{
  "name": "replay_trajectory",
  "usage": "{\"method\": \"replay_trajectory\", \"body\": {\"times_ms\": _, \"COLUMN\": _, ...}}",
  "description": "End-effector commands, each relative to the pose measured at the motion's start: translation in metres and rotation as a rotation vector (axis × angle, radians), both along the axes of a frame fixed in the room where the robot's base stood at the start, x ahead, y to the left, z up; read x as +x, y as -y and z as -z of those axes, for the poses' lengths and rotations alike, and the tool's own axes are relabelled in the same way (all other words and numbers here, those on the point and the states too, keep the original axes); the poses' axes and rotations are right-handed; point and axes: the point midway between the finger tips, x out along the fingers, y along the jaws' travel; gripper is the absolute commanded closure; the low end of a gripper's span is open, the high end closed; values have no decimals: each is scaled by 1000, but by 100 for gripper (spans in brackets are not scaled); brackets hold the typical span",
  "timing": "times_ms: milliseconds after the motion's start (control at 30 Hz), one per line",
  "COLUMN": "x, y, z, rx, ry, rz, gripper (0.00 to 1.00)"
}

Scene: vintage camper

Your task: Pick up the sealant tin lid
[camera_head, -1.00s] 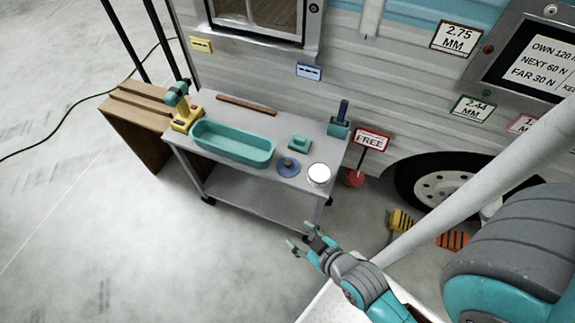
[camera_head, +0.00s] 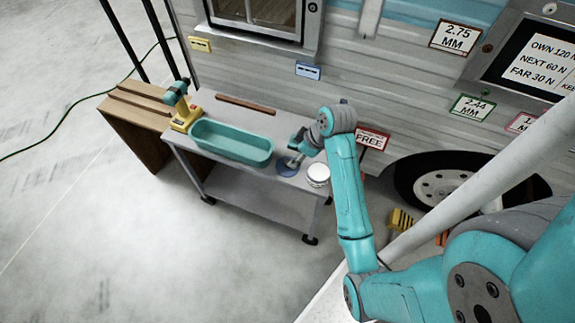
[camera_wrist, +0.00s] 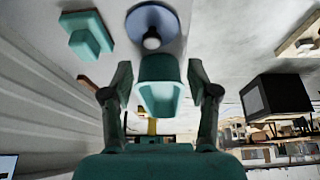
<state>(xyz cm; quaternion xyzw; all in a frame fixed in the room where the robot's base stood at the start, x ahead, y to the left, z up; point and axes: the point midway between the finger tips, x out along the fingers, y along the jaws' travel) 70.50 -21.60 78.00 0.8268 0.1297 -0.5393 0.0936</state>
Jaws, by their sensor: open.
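My gripper (camera_head: 293,156) is above the cart at the lid. In the wrist view, its two fingers (camera_wrist: 159,70) are spread with nothing held between them.
The grey cart (camera_head: 240,182) also bears a long teal tub (camera_head: 232,155) left of the lid, a yellow and teal tool (camera_head: 182,112) and a brown strip (camera_head: 245,105). A teal block (camera_wrist: 86,35) lies near the lid. The camper wall (camera_head: 400,100) stands behind.

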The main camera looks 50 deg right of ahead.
Motion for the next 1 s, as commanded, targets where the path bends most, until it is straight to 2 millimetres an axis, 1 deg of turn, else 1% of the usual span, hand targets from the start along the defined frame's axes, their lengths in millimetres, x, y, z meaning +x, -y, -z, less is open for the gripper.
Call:
{"method": "replay_trajectory", "body": {"times_ms": 33, "x": 1, "y": 6, "z": -5, "rx": 2, "ry": -8, "rz": -8, "gripper": 40}}
{"method": "replay_trajectory", "body": {"times_ms": 100, "x": 1, "y": 10, "z": -10, "rx": 5, "ry": -17, "rz": -20, "gripper": 40}}
{"method": "replay_trajectory", "body": {"times_ms": 200, "x": 3, "y": 12, "z": -7, "rx": 9, "ry": -24, "rz": -31, "gripper": 40}}
{"method": "replay_trajectory", "body": {"times_ms": 500, "x": 18, "y": 6, "z": 31, "rx": 9, "ry": -26, "rz": -31, "gripper": 40}}
{"method": "replay_trajectory", "body": {"times_ms": 767, "x": 26, "y": 4, "z": 47, "rx": 9, "ry": -24, "rz": -31, "gripper": 40}}
{"method": "replay_trajectory", "body": {"times_ms": 1000, "x": 41, "y": 0, "z": 76, "rx": 9, "ry": -27, "rz": -31, "gripper": 40}}
